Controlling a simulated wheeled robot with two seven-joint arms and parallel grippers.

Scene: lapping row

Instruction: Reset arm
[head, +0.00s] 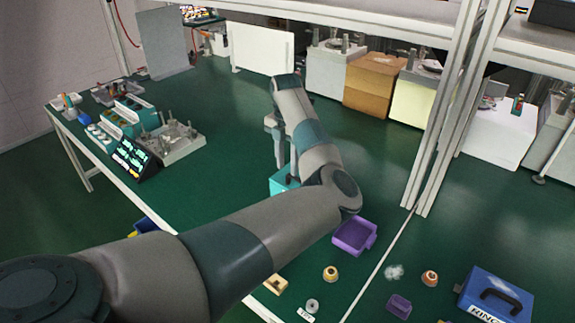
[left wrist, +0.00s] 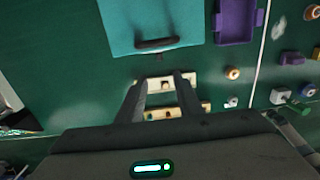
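My left arm reaches in from the left across the head view. My left gripper (head: 286,166) hangs fingers-down over the green bench, by a teal box (head: 280,184) that the arm partly hides. In the left wrist view my left gripper (left wrist: 163,78) has its two fingers apart with nothing held between them. A pale wooden block with holes (left wrist: 165,107) shows beyond and between the fingers, and the teal box (left wrist: 150,25) with its dark handle lies ahead of them. My right gripper is in neither view.
A purple tray (head: 355,237), small rings (head: 330,273), a smaller purple bin (head: 399,306) and a blue case (head: 497,295) lie near my arm. Metal shelf posts (head: 440,130) stand at right. Instruments and a small display (head: 130,160) stand left. The bench behind the gripper has clear room.

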